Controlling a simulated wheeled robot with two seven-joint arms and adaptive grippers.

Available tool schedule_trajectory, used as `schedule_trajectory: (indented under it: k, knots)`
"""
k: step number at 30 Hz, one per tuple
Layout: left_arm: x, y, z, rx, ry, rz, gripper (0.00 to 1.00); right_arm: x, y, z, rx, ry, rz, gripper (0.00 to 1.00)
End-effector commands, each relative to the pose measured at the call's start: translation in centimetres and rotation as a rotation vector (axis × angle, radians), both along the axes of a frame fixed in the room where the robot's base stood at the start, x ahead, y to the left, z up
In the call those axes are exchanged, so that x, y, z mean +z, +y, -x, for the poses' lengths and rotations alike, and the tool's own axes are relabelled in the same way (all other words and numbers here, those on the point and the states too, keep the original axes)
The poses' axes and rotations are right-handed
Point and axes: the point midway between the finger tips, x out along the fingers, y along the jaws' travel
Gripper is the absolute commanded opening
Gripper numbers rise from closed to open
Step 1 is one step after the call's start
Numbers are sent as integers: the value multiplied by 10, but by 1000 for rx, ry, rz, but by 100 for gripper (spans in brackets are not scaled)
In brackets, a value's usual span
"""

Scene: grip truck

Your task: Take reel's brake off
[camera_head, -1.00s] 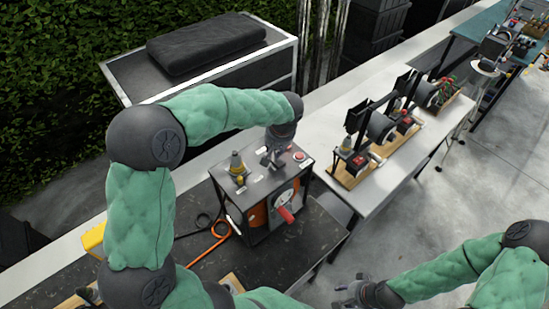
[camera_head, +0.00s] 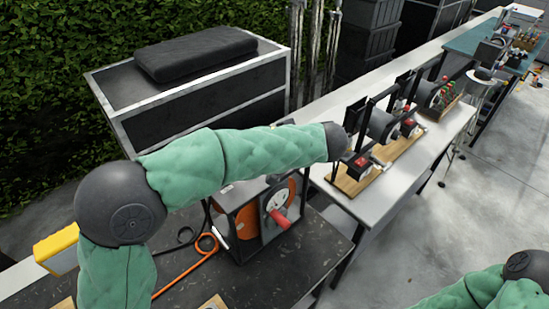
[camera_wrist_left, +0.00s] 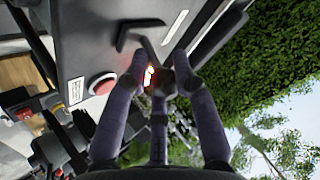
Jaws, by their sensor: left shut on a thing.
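The cable reel, with an orange drum (camera_head: 247,217) and a red crank handle (camera_head: 281,220), sits in a black frame on the dark table. In the left wrist view, a dark panel (camera_wrist_left: 85,25) carries a red button (camera_wrist_left: 102,84) and a dark bent lever (camera_wrist_left: 147,38). My left gripper (camera_wrist_left: 158,80) is beside the panel, its fingers closed around a small dark part at the lever's lower end. The fingers partly hide it. The left gripper is hidden in the head view. My right gripper is out of view.
A dark case with a black cushion (camera_head: 195,53) stands behind. Wooden-based devices stand on the pale table (camera_head: 385,205) to the right. A looped orange cable (camera_head: 190,266) and a yellow box (camera_head: 57,248) lie at the left.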

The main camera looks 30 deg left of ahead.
Motion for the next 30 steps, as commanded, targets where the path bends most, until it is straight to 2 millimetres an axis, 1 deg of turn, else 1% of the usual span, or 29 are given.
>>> schedule_trajectory:
  k: [1,9,15,27,28,30]
  knots:
    - [4,2,-2,2,-29,-26,0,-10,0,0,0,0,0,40]
    - [5,-2,0,4,-61,-101,0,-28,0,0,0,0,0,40]
    - [6,-3,1,6,-71,-123,0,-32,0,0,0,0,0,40]
    - [8,-3,1,5,-73,-128,0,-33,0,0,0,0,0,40]
    - [8,-3,1,5,-73,-128,30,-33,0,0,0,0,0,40]
    - [8,-3,1,4,-73,-127,48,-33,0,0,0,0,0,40]
